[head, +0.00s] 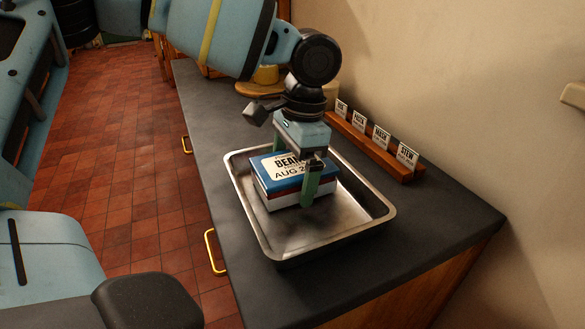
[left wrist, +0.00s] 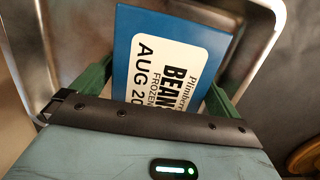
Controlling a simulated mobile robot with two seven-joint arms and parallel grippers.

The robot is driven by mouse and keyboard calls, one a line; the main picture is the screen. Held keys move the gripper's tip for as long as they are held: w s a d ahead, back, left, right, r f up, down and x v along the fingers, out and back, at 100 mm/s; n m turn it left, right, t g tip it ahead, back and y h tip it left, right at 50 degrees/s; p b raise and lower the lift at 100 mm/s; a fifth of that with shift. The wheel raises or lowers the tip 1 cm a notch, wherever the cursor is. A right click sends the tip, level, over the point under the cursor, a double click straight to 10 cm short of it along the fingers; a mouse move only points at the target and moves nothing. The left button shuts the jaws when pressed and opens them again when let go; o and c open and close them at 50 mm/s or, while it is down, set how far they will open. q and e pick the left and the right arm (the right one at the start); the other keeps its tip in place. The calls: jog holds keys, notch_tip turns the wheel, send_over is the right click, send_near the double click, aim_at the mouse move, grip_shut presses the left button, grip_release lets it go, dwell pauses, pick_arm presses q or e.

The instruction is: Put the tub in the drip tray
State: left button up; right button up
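The tub (head: 285,180) is a box with a blue lid, pale sides and a white label reading BEANS and AUG. It sits inside the metal drip tray (head: 335,233), toward the back left of its floor; I cannot tell whether its underside fully touches. My left gripper (head: 292,178) reaches down from above with one green finger on each side of the tub, seemingly shut on it. In the left wrist view the tub's lid (left wrist: 125,50) fills the space between the fingers, and the tray rim (left wrist: 262,45) shows around it. My right gripper is not in view.
The tray lies on a dark counter (head: 400,265) along a beige wall. A wooden rack (head: 370,145) with several small label cards stands behind the tray. A round wooden item (head: 262,85) is farther left. The tray's front and right floor is bare.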

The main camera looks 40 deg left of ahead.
pick_arm(q)
jog(key=r, duration=0.3)
jog(key=w+r+p, duration=0.1)
jog(key=r, duration=0.3)
jog(key=r+p, duration=0.1)
jog(key=r, duration=0.3)
jog(key=shift+w+d, duration=0.3)
jog(key=shift+d, duration=0.05)
jog(key=shift+r, duration=0.6)
